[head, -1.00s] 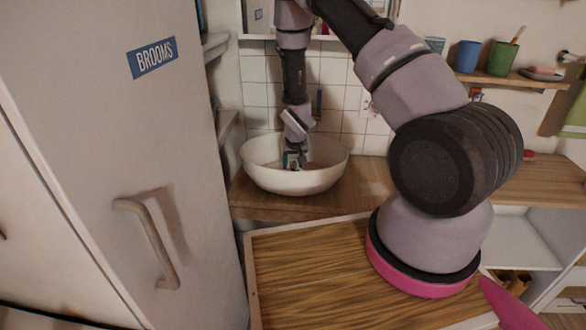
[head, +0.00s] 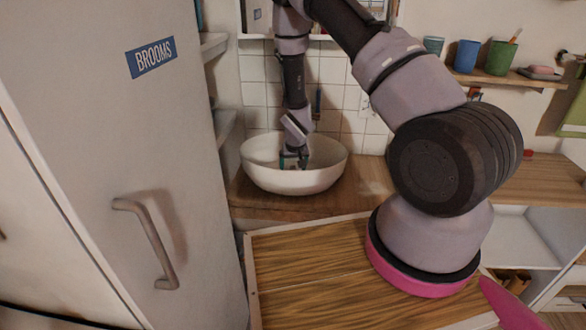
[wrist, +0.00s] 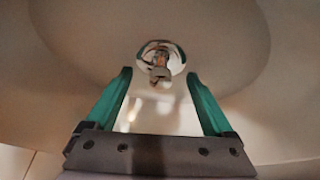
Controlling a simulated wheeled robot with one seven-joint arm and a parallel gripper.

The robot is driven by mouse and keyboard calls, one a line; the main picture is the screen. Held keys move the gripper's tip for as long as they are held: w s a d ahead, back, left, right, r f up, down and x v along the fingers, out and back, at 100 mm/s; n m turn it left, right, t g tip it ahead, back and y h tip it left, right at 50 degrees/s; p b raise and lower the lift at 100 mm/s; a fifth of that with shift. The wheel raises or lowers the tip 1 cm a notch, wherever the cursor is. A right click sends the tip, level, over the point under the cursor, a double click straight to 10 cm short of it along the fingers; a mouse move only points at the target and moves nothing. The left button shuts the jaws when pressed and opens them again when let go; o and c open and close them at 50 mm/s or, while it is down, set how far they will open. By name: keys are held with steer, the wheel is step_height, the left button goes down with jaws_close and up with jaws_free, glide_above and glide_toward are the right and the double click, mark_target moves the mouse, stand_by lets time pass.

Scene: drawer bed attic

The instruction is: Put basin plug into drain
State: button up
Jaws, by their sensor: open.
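The white basin (head: 262,178) stands on the wooden counter, and my gripper (head: 293,163) reaches down inside it. In the wrist view, my gripper (wrist: 159,75) has its two teal fingers spread apart with nothing between them. A small round shiny metal piece with a knob-like middle, apparently the basin plug (wrist: 162,58), lies on the basin floor just beyond the fingertips. I see no open drain hole; the drain cannot be told apart from this metal piece. The basin wall hides the plug in the head view.
A tall cabinet labelled BROOMS (head: 180,215) stands close on the left. A shelf (head: 510,79) with a blue cup (head: 466,57) and a green cup (head: 501,58) is at the upper right. Tiled wall (head: 335,95) rises behind the basin.

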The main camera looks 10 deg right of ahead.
steer(key=s+d+r+m, duration=0.1)
steer(key=s+r, duration=0.3)
steer(key=r, duration=0.9)
steer(key=s+d+r+m+t+y, duration=0.15)
steer(key=s+r, duration=0.25)
steer(key=r, duration=0.8)
steer(key=s+d+r+g, duration=0.15)
steer(key=s+r, duration=0.25)
steer(key=r, duration=0.9)
steer(key=s+d+r+t, duration=0.1)
steer(key=s+r, duration=0.5)
steer(key=s, duration=0.3)
steer(key=s+r+m+t, duration=0.1)
steer(key=s+r, duration=0.5)
steer(key=s, duration=0.3)
steer(key=shift+d+r+t+y, duration=0.3)
steer(key=shift+d+t+y, duration=0.1)
steer(key=shift+y, duration=0.05)
